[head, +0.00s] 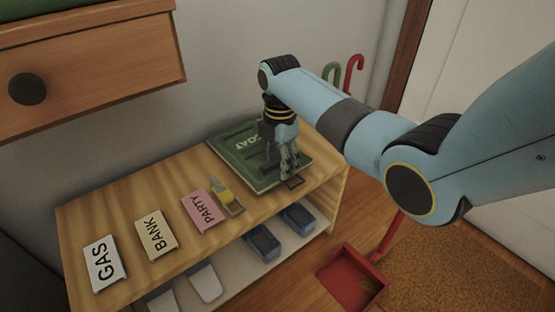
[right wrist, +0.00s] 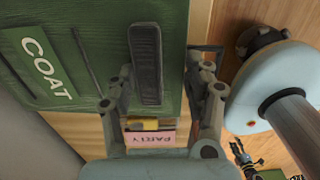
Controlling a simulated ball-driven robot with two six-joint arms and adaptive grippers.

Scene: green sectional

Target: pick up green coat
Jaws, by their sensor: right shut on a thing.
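The green coat (head: 247,149) is a flat, dark green, board-like piece with the white word COAT on it. It lies flat at the right end of the wooden shelf top (head: 150,201). My right gripper (head: 284,174) comes down over its right part and is shut on it near the edge. In the right wrist view the coat (right wrist: 85,35) fills the upper left, and the gripper (right wrist: 175,60) straddles its right edge. The gripper and arm hide part of the coat and its lettering in the head view.
Cards reading GAS (head: 102,263), BANK (head: 156,234) and PARTY (head: 203,211) lie left of the coat, with a small yellow item (head: 222,190). Blue bins (head: 263,243) sit below. A red dustpan (head: 352,279) is on the floor. A drawer (head: 90,75) overhangs upper left.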

